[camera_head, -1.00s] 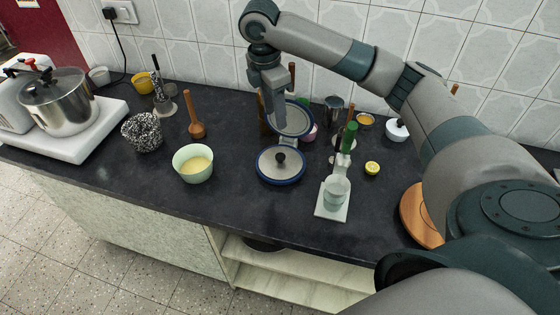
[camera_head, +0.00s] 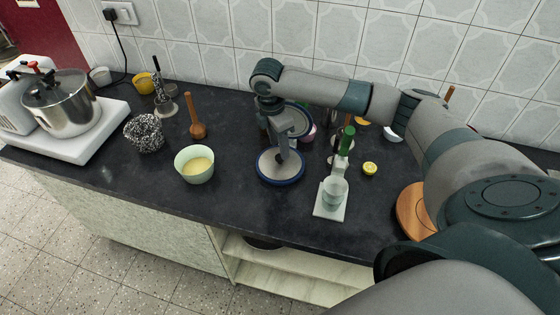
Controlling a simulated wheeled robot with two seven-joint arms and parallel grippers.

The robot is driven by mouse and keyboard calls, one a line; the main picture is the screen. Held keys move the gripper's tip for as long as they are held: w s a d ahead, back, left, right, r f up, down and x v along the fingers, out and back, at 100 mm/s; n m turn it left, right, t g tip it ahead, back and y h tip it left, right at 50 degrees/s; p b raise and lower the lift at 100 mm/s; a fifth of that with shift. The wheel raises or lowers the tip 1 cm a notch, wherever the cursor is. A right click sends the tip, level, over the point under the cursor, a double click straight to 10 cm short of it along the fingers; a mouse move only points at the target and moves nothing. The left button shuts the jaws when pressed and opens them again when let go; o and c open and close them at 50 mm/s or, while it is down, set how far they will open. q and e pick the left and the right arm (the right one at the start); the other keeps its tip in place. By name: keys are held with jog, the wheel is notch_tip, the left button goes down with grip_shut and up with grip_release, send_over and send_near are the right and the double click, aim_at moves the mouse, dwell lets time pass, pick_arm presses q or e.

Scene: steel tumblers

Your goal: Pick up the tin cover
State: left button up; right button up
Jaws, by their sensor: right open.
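The tin cover (camera_head: 268,173) is a round, flat grey lid with a blue rim, lying on the dark counter near the middle of the head view. Its dark knob is now mostly hidden by my right gripper (camera_head: 284,154). My right gripper points down over the middle of the cover, with its fingertips low at the knob. It is open; I cannot tell whether the fingers touch the knob. My left gripper is not in view.
A blue-rimmed round pan (camera_head: 299,114) stands close behind, partly hidden by my right arm. A pale green bowl (camera_head: 194,166) is to the left. A white stand with a glass (camera_head: 333,192) and a half lemon (camera_head: 370,168) are to the right. The counter front is clear.

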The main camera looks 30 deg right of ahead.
aim_at(279, 157)
jog(key=shift+f, duration=0.1)
jog(key=shift+f+p, duration=0.25)
jog(key=shift+p, duration=0.1)
jog(key=shift+d+f+p, duration=0.2)
jog(key=shift+f+p, duration=0.65)
jog(key=shift+f, duration=1.4)
jog(key=c, duration=1)
